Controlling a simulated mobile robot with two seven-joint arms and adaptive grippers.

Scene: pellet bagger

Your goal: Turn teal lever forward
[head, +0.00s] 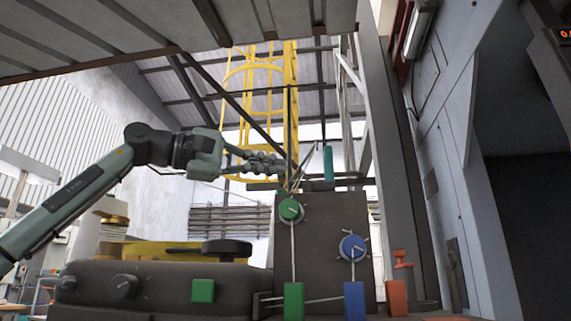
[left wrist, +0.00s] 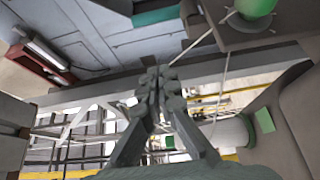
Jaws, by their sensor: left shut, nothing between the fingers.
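The teal lever (head: 328,162) stands upright at the top of a dark grey panel box (head: 333,240) in the head view. A teal piece, probably the same lever, shows at the top edge of the left wrist view (left wrist: 157,15). My left gripper (head: 282,165) reaches in from the left, a little left of the lever and apart from it. Its fingers are closed together and empty, as the left wrist view also shows (left wrist: 157,78). My right gripper is in neither view.
The panel box carries a green knob (head: 290,209) and a blue knob (head: 353,247). Below them stand a green block (head: 293,300), a blue block (head: 355,302) and a red-orange valve (head: 398,290). A black handwheel (head: 227,248) lies left of the box. A grey post rises at right.

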